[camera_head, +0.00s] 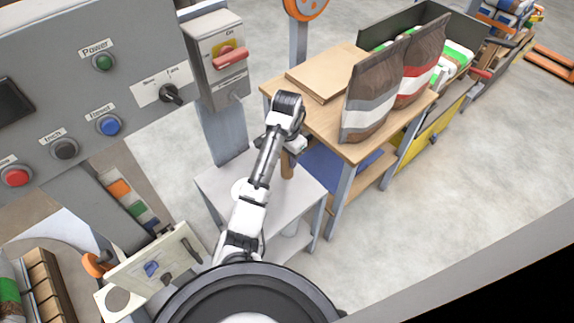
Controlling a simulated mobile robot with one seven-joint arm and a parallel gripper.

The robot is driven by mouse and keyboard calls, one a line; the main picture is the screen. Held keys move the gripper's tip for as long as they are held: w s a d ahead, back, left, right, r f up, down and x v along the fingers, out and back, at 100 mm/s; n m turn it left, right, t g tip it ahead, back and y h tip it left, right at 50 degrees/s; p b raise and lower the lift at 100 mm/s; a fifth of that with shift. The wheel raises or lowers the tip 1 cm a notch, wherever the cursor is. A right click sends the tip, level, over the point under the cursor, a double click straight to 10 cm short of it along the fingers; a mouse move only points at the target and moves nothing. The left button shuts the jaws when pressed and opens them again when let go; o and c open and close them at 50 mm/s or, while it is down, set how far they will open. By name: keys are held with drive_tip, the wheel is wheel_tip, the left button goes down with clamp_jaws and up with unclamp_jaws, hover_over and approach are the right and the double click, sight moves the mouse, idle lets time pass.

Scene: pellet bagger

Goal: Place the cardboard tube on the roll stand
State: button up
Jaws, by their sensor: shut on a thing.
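My arm reaches up and away over a small grey-white table (315,190), and its end bends down. My gripper (289,149) is mostly hidden behind my own wrist; it is shut on the brown cardboard tube (287,167). The tube hangs upright below the gripper, over the right part of the small table. I cannot tell whether its lower end touches the tabletop. A white round piece (239,188) shows on the table to the left of my arm and is partly covered by it. I cannot tell for sure whether it is part of the roll stand.
A wooden workbench (352,150) stands close to the right, with bags (372,98) and flat cardboard (325,72) on it. A switch box (215,60) on a post and a grey control panel (90,70) stand at the left. Open floor (450,210) lies at the right.

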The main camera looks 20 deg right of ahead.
drive_tip(key=shift+f+b, duration=0.4)
drive_tip(key=shift+f, duration=1.35)
drive_tip(key=shift+f, duration=0.15)
drive_tip(key=o, duration=1)
wheel_tip(320, 180, up, 10)
drive_tip(key=p, duration=0.5)
drive_tip(key=shift+w, duration=0.1)
drive_tip(key=shift+r, duration=1.15)
